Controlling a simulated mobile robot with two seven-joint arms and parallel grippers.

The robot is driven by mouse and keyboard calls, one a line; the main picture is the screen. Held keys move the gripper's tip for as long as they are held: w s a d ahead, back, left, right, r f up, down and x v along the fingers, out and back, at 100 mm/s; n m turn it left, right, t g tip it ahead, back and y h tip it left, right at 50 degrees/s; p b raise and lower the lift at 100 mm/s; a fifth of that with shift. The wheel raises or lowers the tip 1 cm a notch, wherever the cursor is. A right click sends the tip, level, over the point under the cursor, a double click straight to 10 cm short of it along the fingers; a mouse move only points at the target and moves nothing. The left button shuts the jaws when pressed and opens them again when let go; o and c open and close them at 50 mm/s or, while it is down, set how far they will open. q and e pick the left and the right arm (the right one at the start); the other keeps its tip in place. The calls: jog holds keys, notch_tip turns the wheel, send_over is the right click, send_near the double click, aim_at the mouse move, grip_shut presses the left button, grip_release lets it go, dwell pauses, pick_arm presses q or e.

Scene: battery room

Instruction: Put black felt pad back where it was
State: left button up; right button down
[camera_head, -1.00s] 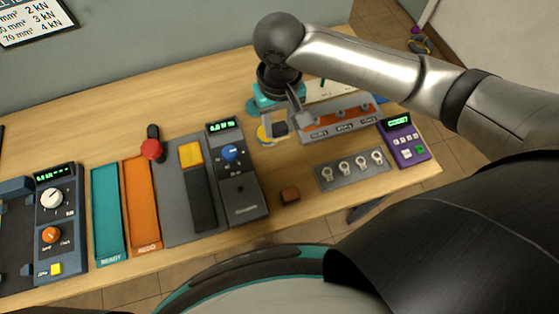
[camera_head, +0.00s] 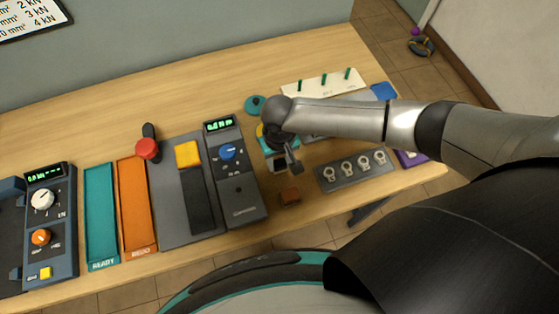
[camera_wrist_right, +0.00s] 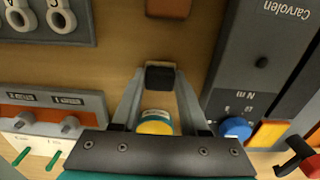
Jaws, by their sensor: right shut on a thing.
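My right gripper (camera_head: 287,169) is over the bench, between the grey torque tester (camera_head: 240,190) and the plate of ring lugs (camera_head: 356,170). In the right wrist view its fingers (camera_wrist_right: 160,80) are closed on a small black block, which I take to be the black felt pad (camera_wrist_right: 160,77). The pad is held at the fingertips, and whether it touches the bench cannot be told. A small brown block (camera_head: 290,196) lies just in front of the gripper and also shows in the right wrist view (camera_wrist_right: 170,8). My left gripper is not in view.
A yellow round thing (camera_wrist_right: 155,125) lies beneath the fingers, and a teal disc (camera_head: 255,105) lies behind. Teal (camera_head: 101,215) and orange (camera_head: 137,205) trays lie left. A purple meter (camera_head: 410,158) is partly hidden by my arm.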

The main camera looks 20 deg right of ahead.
aim_at(280, 164)
jog(key=shift+f, duration=0.15)
jog(key=shift+c, duration=2.1)
grip_release()
jog(key=shift+f, duration=0.1)
notch_tip(280, 164, up, 12)
jog(key=p, duration=0.2)
jog(key=shift+r, duration=0.25)
